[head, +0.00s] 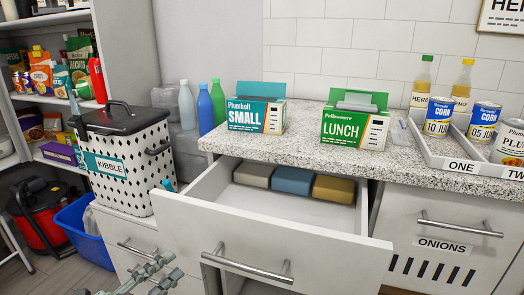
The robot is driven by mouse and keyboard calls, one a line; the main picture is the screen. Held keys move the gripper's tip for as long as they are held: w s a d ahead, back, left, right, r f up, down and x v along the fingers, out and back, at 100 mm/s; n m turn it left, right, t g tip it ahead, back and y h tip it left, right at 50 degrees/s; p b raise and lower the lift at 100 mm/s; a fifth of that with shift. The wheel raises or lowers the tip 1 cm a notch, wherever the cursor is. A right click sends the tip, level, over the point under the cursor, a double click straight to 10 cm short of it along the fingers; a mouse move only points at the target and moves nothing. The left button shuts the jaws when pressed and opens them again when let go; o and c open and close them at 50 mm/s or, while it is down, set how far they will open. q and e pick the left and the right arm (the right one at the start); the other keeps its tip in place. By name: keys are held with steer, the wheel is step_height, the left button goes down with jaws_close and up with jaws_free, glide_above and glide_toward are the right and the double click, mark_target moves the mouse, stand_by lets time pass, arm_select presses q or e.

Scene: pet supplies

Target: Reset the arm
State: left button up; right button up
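My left gripper (176,266) shows at the bottom edge, left of the centre, in front of the lower cabinet. Its two grey fingers look apart, with nothing seen between them. It is close to the open drawer (270,230) but left of and below its handle (246,266); I see no contact. The drawer is pulled out and holds a grey, a blue and a yellow block (334,189) at its back. My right gripper is not in view.
A granite counter (300,140) carries a SMALL box (256,113), a LUNCH box (353,126), bottles and a tray of cans (452,160). A KIBBLE bin (121,160) stands left of the drawer. A blue tub (82,240) is on the floor. The open drawer juts forward.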

arm_select(q)
steer(key=a+f+n+g+y, duration=0.1)
steer(key=a+f+n+y, duration=0.45)
steer(key=f+n, duration=0.2)
steer(key=a+f+n+g+y, duration=0.2)
steer(key=a+f+n+y, duration=0.2)
steer(key=f+n+y, duration=0.3)
steer(key=s+d+f+n+g, duration=0.2)
steer(key=s+f+n+g, duration=0.4)
steer(key=s+f, duration=1)
steer(key=g, duration=0.3)
steer(key=shift+d+f+n, duration=0.2)
steer(key=shift+d+n, duration=0.15)
steer(key=shift+d, duration=0.05)
